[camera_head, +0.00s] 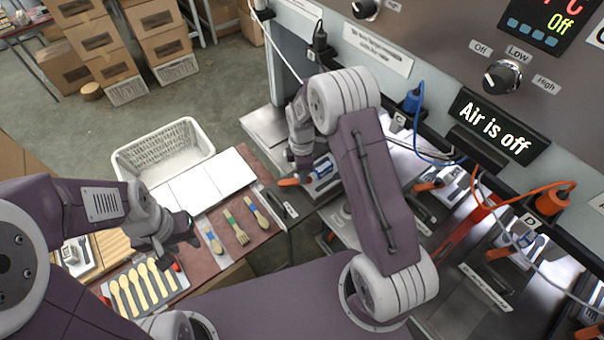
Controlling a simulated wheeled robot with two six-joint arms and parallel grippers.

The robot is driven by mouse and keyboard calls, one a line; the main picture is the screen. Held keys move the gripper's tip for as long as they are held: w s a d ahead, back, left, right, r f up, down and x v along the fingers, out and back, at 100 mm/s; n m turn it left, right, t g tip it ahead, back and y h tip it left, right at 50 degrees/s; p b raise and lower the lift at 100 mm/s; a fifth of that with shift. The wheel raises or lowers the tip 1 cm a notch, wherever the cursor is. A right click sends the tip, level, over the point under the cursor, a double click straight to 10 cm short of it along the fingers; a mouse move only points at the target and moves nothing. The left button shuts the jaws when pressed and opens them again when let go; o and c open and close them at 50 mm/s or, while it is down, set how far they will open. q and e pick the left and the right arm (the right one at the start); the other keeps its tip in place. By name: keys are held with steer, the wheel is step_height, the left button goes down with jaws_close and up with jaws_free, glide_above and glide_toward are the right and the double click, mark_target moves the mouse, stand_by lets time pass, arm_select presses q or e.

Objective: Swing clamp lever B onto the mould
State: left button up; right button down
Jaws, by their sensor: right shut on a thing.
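My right gripper (301,176) reaches down over the left part of the bench and is shut on an orange-tipped lever (288,182), which I take to be clamp lever B. Its letter is not readable here. A mould with a blue part (324,170) lies just right of the gripper. My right arm hides part of this station, so I cannot tell whether the lever touches the mould. My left gripper (188,232) hangs above the brown mat beside wooden cutlery; its finger gap is not clear.
Other orange-handled clamps (428,185) sit to the right, near labels C and D. A white basket (163,150) and white boards (212,182) lie at left. A tray of wooden spoons (142,285) is near the front. A sign (493,127) reads "Air is off".

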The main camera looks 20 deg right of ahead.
steer(key=shift+w+r, duration=0.15)
steer(key=shift+w, duration=0.05)
steer(key=c, duration=1.5)
jaws_free()
steer(key=shift+o, duration=1.3)
steer(key=shift+s, duration=0.1)
step_height(320, 180, up, 9)
steer(key=shift+b, duration=0.75)
